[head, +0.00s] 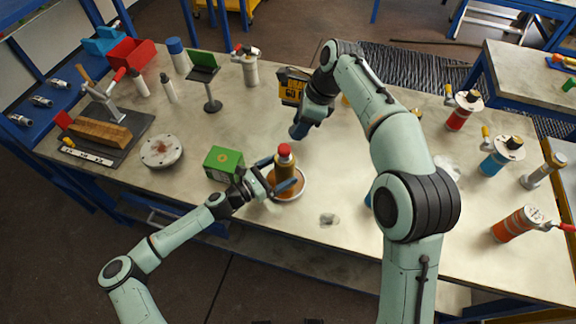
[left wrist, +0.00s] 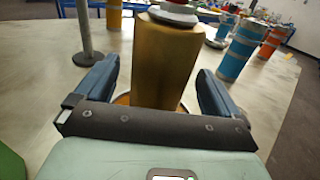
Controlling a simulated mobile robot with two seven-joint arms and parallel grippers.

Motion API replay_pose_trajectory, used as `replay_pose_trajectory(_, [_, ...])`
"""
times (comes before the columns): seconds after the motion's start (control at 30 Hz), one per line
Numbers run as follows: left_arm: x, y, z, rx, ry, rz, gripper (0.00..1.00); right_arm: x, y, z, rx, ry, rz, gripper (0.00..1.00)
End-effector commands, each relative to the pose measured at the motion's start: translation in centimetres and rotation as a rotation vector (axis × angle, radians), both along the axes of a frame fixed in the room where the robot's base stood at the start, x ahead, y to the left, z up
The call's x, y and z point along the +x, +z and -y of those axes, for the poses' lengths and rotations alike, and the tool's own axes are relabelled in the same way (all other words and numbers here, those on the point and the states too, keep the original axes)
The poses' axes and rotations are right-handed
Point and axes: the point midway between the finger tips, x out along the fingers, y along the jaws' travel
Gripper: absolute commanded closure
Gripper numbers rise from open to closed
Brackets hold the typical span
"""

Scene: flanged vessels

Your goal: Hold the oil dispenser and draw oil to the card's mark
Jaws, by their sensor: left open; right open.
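An amber-brown cylinder with a red top, which looks like the oil dispenser (head: 286,168), stands upright in a shallow round dish (head: 299,191). My left gripper (head: 283,172) is open, with one finger on each side of it. In the left wrist view the brown body (left wrist: 165,65) stands between the two spread fingers (left wrist: 158,72), with gaps visible on both sides. My right gripper (head: 299,131) is open and empty, pointing down behind the dispenser. A dark green panel on a stand (head: 204,67) may be the card; no mark is readable.
A green box (head: 223,163) sits just left of my left gripper. A yellow-black box (head: 292,86) is behind my right gripper. The table's front middle is mostly clear.

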Motion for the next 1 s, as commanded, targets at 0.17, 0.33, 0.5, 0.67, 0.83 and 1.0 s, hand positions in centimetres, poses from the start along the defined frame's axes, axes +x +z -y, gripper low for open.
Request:
replay_pose_trajectory(0.17, [1.3,0.0,2.1,-0.001,0.0,-0.001,0.04,0.0,0.0,0.0,0.0,0.0,0.0,0.57])
replay_pose_trajectory(0.33, [1.9,0.0,2.9,0.0,0.0,0.0,0.04,0.0,0.0,0.0,0.0,0.0,0.0,0.57])
replay_pose_trajectory(0.5, [2.0,0.0,3.0,0.0,0.0,-0.001,0.04,0.0,0.0,0.0,0.0,0.0,0.0,0.57])
replay_pose_trajectory(0.67, [1.9,0.0,3.0,0.0,0.0,-0.001,0.17,0.0,0.0,0.0,0.0,0.0,0.0,0.57])
replay_pose_trajectory(0.83, [1.9,0.0,3.0,0.0,0.0,-0.001,0.72,0.0,0.0,0.0,0.0,0.0,0.0,0.57])
replay_pose_trajectory(1.0, [1.9,0.0,3.0,0.0,0.0,-0.001,0.76,0.0,0.0,0.0,0.0,0.0,0.0,0.57])
